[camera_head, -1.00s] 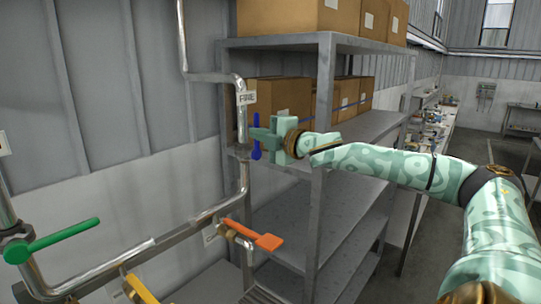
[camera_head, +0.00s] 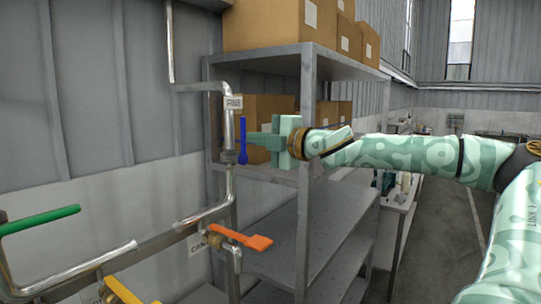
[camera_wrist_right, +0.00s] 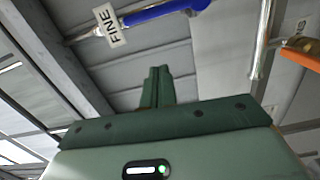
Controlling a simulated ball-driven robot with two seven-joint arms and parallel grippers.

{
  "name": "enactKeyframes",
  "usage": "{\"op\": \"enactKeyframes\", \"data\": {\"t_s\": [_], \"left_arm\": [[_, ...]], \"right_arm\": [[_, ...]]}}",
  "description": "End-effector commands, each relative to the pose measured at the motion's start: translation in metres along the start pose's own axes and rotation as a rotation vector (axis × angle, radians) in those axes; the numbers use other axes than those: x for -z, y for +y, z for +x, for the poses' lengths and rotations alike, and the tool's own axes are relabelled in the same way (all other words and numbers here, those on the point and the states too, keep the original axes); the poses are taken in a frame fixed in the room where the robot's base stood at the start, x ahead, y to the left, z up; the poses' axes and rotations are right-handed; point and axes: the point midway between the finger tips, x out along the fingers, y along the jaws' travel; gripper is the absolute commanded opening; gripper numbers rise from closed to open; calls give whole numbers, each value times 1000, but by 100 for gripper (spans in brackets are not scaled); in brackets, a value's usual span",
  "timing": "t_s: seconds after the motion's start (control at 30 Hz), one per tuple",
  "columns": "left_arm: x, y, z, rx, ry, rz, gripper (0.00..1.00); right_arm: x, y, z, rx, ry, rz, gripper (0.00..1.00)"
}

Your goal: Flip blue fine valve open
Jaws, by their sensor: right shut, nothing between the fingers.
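In the right wrist view the blue handle (camera_wrist_right: 166,12) is at the top edge, partly cut off, beside the FINE tag (camera_wrist_right: 111,24). My right gripper (camera_head: 251,140) is shut and empty, with its fingertips close to the right side of the handle in the head view. In the right wrist view the shut fingers (camera_wrist_right: 158,70) point up toward the handle, with a gap showing between. My left gripper is not in view.
An orange valve handle (camera_head: 245,238) is lower on the pipework, a green one (camera_head: 40,220) at the left and a yellow one (camera_head: 120,290) at the bottom. A metal shelf (camera_head: 303,175) with cardboard boxes (camera_head: 265,25) stands behind my gripper.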

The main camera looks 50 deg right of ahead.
Motion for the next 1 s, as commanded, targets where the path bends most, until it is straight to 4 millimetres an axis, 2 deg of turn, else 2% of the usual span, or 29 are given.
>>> {"op": "enactKeyframes", "data": {"t_s": [0.1,0.3,1.0], "left_arm": [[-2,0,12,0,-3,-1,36],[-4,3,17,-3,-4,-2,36],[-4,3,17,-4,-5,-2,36]], "right_arm": [[-1,-3,-19,-2,-4,-1,0],[-1,-1,-37,0,-2,0,0],[0,-1,-39,0,-1,1,0]]}}
